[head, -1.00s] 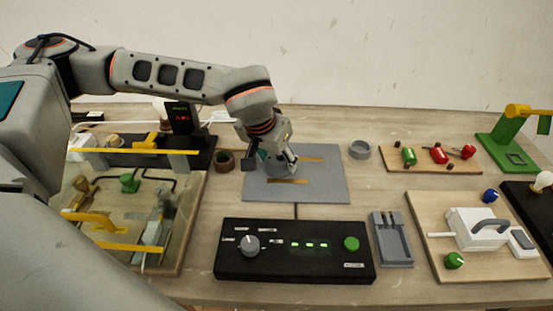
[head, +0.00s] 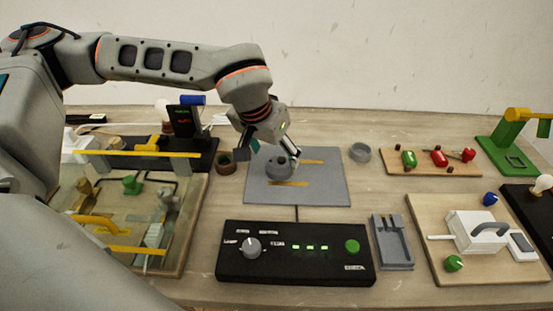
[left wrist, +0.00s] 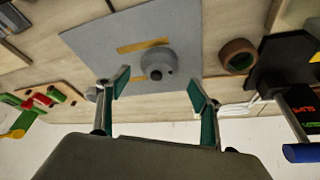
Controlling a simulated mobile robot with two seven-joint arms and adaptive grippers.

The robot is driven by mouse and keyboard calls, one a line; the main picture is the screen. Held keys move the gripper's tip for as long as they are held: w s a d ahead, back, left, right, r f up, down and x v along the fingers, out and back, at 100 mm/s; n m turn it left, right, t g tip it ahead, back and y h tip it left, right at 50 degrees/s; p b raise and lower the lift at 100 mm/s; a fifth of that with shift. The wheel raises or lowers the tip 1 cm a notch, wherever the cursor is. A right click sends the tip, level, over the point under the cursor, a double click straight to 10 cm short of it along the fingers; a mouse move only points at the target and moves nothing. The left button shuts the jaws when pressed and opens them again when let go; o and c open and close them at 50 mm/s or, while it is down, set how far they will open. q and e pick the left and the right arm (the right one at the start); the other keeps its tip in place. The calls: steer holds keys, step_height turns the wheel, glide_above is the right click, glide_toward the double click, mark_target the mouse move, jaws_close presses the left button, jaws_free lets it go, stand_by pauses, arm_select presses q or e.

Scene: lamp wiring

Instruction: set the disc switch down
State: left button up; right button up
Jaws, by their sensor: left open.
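The disc switch (head: 279,168), a round grey disc with a small dark knob, lies flat on the grey mat (head: 325,190). In the left wrist view, the disc switch (left wrist: 158,63) sits beside a yellow strip on the mat. My left gripper (head: 268,154) is open and empty just above the disc switch, with its fingers spread to either side. In the left wrist view, the gripper (left wrist: 158,88) has its green-padded fingertips apart, and the disc shows clear of them. My right gripper is not in view.
A brown ring (head: 226,163) is left of the mat, and a grey ring (head: 360,152) is to its right. A black control box (head: 295,252) stands in front. A black stand with a red display (head: 183,122) is at the left. Bare table lies behind the mat.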

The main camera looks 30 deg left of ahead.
arm_select(q)
steer(key=v, duration=0.7)
stand_by(0.4)
